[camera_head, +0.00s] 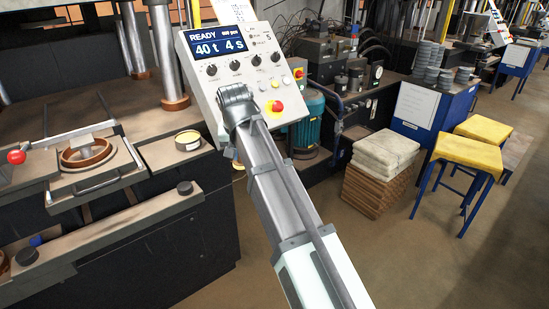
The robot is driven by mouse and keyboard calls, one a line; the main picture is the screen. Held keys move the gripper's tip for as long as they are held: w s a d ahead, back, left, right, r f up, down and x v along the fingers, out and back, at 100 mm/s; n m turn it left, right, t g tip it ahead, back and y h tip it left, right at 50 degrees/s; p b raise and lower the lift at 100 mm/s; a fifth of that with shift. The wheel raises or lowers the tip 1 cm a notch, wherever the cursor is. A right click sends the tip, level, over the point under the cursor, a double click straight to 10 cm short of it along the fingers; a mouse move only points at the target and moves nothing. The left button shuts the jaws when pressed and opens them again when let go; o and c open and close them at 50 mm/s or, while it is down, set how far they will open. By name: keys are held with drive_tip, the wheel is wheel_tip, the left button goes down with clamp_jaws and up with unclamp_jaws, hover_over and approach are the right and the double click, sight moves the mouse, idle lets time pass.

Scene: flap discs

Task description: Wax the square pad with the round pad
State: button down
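A square metal plate (62,187) with a handle at its front sits on the press at the left. A round copper-brown ring (87,154) lies on it, with a pale bar across the top. A small round tin (188,141) with a yellow top stands on the flat ledge to the right of the plate. I cannot tell which of these are the square pad and the round pad. A grey and white jointed beam (285,195) rises from the bottom and overlaps the control panel. No gripper fingers show.
The control panel (245,75) reads READY, 40 t, 4 s. A red-knobbed lever (16,157) is at the far left. Folded pale cloths (386,150) lie on a brown stack. A yellow-topped stool (465,154) stands at right. Floor is clear at lower right.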

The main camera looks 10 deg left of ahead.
drive_tip(key=s+a+r+n+y, duration=0.15)
drive_tip(key=a+r, duration=0.45)
drive_tip(key=a, duration=1)
drive_tip(key=s+a+r+n+g, duration=0.1)
drive_tip(key=s+a+r+n, duration=0.2)
drive_tip(key=a+r, duration=0.8)
drive_tip(key=s+a+r+n+y, duration=0.1)
drive_tip(key=s+a+r+n, duration=0.15)
drive_tip(key=a, duration=1.75)
drive_tip(key=shift+w+d+f, duration=0.1)
drive_tip(key=shift+w+f, duration=0.1)
drive_tip(key=shift+f, duration=1.85)
drive_tip(key=shift+w+f, duration=0.2)
drive_tip(key=shift+f, duration=1.8)
drive_tip(key=shift+s+d+f, duration=0.25)
drive_tip(key=shift+s+d, duration=2.1)
drive_tip(key=shift+d, duration=0.05)
drive_tip(key=shift+w+a+r, duration=0.1)
drive_tip(key=shift+w+a, duration=2.4)
drive_tip(key=shift+a, duration=0.1)
wheel_tip(320, 180, up, 8)
drive_tip(key=shift+d, duration=0.15)
drive_tip(key=shift+s, duration=0.1)
